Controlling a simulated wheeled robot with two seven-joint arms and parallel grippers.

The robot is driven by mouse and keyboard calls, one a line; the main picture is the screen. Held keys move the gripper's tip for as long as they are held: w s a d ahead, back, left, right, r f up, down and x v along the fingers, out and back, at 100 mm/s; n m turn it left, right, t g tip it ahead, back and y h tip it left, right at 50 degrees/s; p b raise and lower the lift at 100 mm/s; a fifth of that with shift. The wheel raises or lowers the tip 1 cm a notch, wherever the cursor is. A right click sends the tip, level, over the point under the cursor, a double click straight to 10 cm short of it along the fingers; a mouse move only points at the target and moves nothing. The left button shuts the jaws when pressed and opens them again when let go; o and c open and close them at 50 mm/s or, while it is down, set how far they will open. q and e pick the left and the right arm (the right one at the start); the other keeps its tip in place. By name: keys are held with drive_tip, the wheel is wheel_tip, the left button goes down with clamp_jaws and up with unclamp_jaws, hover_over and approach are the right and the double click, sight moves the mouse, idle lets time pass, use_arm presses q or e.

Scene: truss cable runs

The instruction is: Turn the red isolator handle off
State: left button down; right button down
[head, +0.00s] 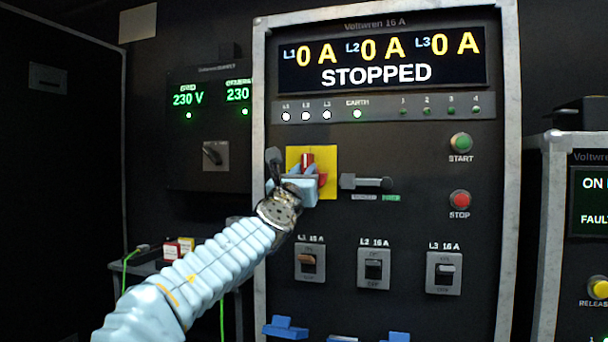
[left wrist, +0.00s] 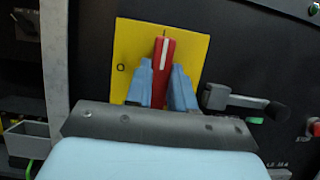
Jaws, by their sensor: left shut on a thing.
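The red isolator handle (head: 307,163) sits on a yellow plate (head: 326,158) on the panel front, left of centre. In the left wrist view the handle (left wrist: 163,66) points upright with a white stripe on it, in front of the yellow plate (left wrist: 190,52). My left gripper (head: 304,183) is at the handle; in the left wrist view its two blue fingers (left wrist: 160,84) are on either side of the red handle, shut on it. The fingers hide the handle's lower part. My right gripper is not in view.
A grey lever (head: 366,183) sticks out just right of the yellow plate. The display (head: 380,60) reads STOPPED and 0 A on all three lines. Green START (head: 460,142) and red STOP (head: 459,199) buttons are at right. Breaker switches (head: 374,269) sit below.

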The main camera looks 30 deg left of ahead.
use_arm(q)
drive_tip(key=shift+n+y, duration=0.4)
drive_tip(key=shift+n, duration=0.1)
drive_tip(key=shift+n+g+y+p, duration=0.7)
drive_tip(key=shift+n+g, duration=0.55)
drive_tip(key=shift+n, duration=2.3)
drive_tip(key=shift+n+g+y+p, duration=0.5)
drive_tip(key=shift+n+g+y, duration=0.55)
drive_tip(key=shift+n, duration=2.55)
drive_tip(key=shift+n+g+y+p, duration=0.65)
drive_tip(key=shift+n+g, duration=0.75)
drive_tip(key=shift+n, duration=2.15)
drive_tip(key=c, duration=1)
unclamp_jaws()
drive_tip(key=shift+o, duration=0.2)
